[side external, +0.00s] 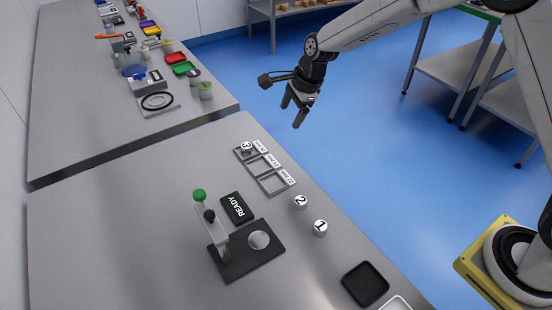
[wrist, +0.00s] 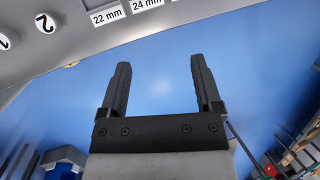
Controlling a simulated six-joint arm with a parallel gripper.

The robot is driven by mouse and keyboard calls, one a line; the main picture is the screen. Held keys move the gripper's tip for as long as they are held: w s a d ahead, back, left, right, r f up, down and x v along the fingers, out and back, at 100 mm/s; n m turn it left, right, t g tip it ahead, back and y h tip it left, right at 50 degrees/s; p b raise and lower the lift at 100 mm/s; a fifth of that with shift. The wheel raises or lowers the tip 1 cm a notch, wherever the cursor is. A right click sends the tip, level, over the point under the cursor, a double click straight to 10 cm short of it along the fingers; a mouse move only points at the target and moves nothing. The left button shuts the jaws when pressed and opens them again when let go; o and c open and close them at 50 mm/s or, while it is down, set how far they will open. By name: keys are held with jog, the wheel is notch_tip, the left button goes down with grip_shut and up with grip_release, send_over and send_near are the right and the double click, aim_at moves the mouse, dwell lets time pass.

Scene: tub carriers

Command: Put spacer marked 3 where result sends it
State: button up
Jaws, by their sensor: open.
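The spacer marked 3 (side external: 246,147), a small white-topped cylinder, sits at the far-end square of a row of three labelled grey frames (side external: 264,184). The two other squares look empty. The spacers marked 2 (side external: 300,202) and 1 (side external: 320,227) stand on the table near its right edge. A gauge with a dark base (side external: 240,262), a green knob and a round silver pad stands left of them. Its display (side external: 237,208) reads READY. My gripper (side external: 291,114) is open and empty, in the air beyond the table's right edge. The wrist view shows nothing between its fingers (wrist: 160,62).
In the wrist view, labels read 22 mm (wrist: 106,16) and 24 mm (wrist: 146,4); the third is not legible. A black tray (side external: 366,284) and a partly cut-off white-rimmed tray (side external: 396,303) lie at the near right. A second table (side external: 100,150) with other items stands behind.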

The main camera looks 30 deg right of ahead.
jog(key=s+d+n+h, duration=0.1)
jog(key=s+d+n, duration=0.3)
jog(key=s+n, duration=0.5)
jog(key=s+d+n+h, duration=0.1)
jog(key=s+d+n, duration=0.4)
jog(key=s+n, duration=0.5)
jog(key=s, duration=0.6)
jog(key=shift+s+d, duration=0.15)
jog(key=shift+d, duration=0.05)
jog(key=shift+r, duration=0.1)
